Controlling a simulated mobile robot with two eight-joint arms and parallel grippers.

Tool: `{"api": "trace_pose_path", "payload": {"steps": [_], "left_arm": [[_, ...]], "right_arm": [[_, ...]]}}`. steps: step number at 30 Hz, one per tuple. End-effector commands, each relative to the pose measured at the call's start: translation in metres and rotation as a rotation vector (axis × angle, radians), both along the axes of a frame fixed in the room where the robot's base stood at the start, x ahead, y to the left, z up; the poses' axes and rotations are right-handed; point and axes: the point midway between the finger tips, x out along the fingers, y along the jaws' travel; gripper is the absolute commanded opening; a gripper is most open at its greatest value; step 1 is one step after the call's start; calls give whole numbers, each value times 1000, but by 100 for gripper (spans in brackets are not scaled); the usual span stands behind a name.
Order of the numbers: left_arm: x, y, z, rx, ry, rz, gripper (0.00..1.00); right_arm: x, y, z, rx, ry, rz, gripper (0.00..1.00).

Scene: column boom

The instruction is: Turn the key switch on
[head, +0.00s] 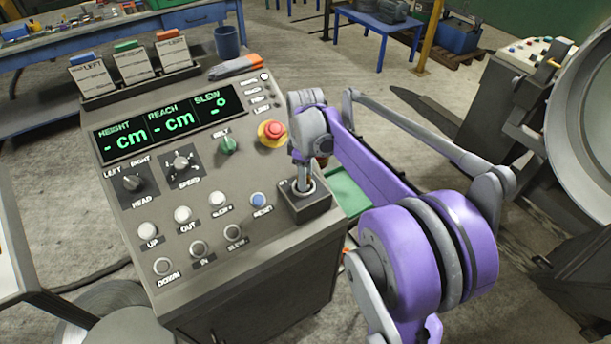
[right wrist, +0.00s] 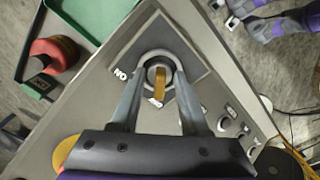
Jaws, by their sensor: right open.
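The key switch (head: 305,207) is a dark square block at the right front corner of the grey console (head: 230,262). In the right wrist view its brass key (right wrist: 160,86) sits in a round metal collar, with an "ON" label to the left and another label, too small to read, just below the key. My right gripper (head: 304,176) points down over the switch. In the right wrist view its open fingers (right wrist: 160,78) stand on either side of the key and collar; I cannot tell whether they touch. My left gripper is out of view.
The console carries a red emergency button (head: 272,132), a green knob (head: 228,144), several push buttons and a display (head: 168,121) showing dashes. A green tray (right wrist: 98,14) and a red container (right wrist: 58,52) are beside the console. A large metal drum (head: 585,130) stands at right.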

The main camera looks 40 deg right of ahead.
Motion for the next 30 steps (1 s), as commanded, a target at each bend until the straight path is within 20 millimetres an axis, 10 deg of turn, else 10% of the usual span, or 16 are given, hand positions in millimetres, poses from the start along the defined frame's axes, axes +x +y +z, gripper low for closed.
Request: {"api": "trace_pose_path", "payload": {"steps": [4,11,30], "left_arm": [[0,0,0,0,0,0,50],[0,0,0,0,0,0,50],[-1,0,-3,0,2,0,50]], "right_arm": [[0,0,0,0,0,0,41],[0,0,0,0,0,0,0],[0,0,0,0,0,-89,0]]}}
